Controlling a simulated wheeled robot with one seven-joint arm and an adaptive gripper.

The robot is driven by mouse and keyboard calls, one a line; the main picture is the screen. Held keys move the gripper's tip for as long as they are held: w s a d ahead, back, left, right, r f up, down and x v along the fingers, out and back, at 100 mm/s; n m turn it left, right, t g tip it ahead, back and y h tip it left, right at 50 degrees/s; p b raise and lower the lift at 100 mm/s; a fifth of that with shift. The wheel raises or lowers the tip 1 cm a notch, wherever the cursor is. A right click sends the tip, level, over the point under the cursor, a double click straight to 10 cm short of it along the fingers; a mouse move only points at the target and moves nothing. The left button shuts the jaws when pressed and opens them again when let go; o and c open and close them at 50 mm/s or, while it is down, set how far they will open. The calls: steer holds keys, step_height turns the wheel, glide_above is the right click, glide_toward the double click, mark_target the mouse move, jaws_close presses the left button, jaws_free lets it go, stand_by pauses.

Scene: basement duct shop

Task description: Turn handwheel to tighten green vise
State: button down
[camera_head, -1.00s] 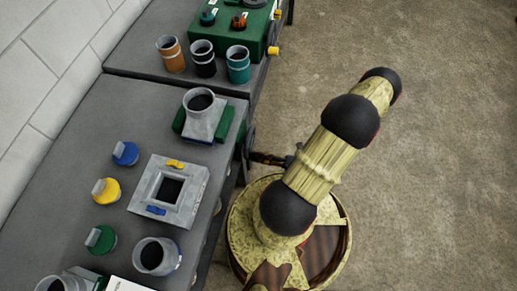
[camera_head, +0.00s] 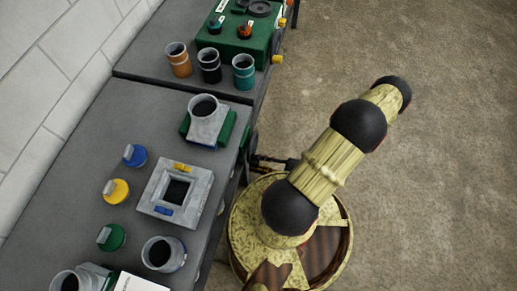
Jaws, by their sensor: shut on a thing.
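The green vise (camera_head: 229,126) sits at the bench's right edge. A grey square-to-round duct fitting (camera_head: 206,124) stands between its green jaws, seemingly touching them. The dark handwheel (camera_head: 251,143) shows edge-on at the bench's front side, just right of the vise. My gripper (camera_head: 259,159) is at the lower part of the handwheel, small and dark in the picture. It is shut on the handwheel; the exact place of its fingertips on the rim or a handle is hard to see.
Several cups stand farther back by a green control box (camera_head: 240,40). The floor (camera_head: 430,180) at right is clear.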

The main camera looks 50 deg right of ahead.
steer(key=shift+a+r+m+p, duration=0.15)
steer(key=shift+r+m+p, duration=0.2)
steer(key=shift+r+m, duration=0.45)
steer(key=shift+f+m, duration=0.15)
steer(key=shift+m, duration=0.15)
steer(key=c, duration=1.5)
jaws_free()
steer(key=shift+f, duration=0.1)
steer(key=v, duration=1.2)
